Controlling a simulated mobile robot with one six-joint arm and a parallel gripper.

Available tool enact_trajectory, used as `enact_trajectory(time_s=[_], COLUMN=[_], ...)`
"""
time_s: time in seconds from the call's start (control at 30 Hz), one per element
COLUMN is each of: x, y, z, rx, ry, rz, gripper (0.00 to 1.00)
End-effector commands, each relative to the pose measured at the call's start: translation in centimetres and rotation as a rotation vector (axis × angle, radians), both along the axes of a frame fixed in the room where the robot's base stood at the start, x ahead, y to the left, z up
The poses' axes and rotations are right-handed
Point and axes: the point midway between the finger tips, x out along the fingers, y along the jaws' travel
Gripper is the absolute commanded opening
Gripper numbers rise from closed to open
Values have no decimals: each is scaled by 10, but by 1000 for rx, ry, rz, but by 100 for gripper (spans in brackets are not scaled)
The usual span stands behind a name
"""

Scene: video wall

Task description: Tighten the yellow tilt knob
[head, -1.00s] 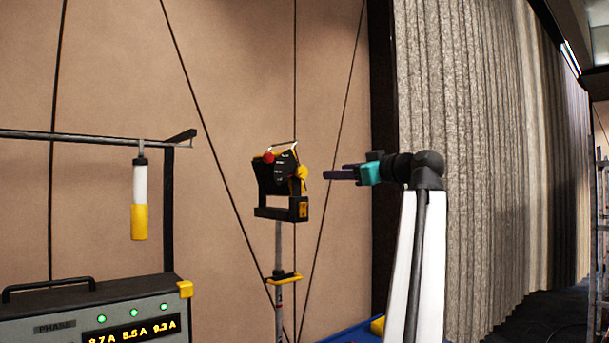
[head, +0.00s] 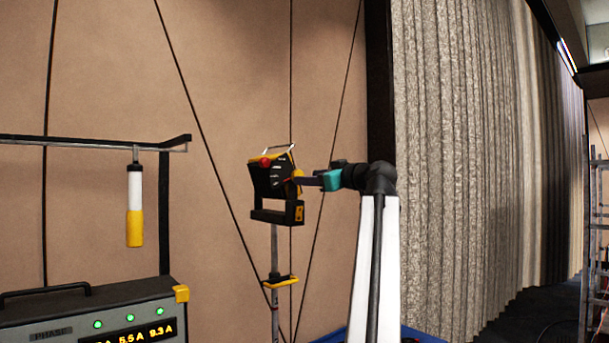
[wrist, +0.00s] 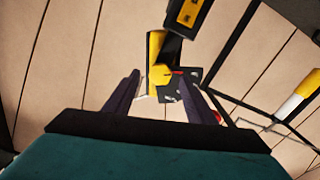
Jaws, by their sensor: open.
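The yellow tilt knob (head: 298,174) is on the right side of a black and yellow lamp head (head: 270,177), held in a black yoke (head: 277,216) on a thin stand. My gripper (head: 305,181) comes in level from the right, its dark fingertips at the knob and partly covering it. In the wrist view, the knob (wrist: 157,76) shows between the two spread fingers, nearer the left one. The gripper (wrist: 160,80) is open. I cannot tell whether a finger touches the knob. A red knob (head: 265,161) sits at the lamp's upper left.
A dark-framed box (head: 90,310) with a number display stands at the lower left. A white and yellow cylinder (head: 134,215) hangs from a black bar above it. Thin dark lines cross the tan wall. A pleated grey curtain (head: 460,150) is on the right.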

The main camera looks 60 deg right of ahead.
Motion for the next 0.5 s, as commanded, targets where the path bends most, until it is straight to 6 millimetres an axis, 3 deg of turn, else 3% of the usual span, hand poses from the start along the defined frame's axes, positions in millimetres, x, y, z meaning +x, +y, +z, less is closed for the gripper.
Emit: enact_trajectory(time_s=[0.2,0.5], x=[26,37], y=[-9,-12], z=[1,0], rx=[1,0], ry=[1,0], rz=[1,0], gripper=[50,50])
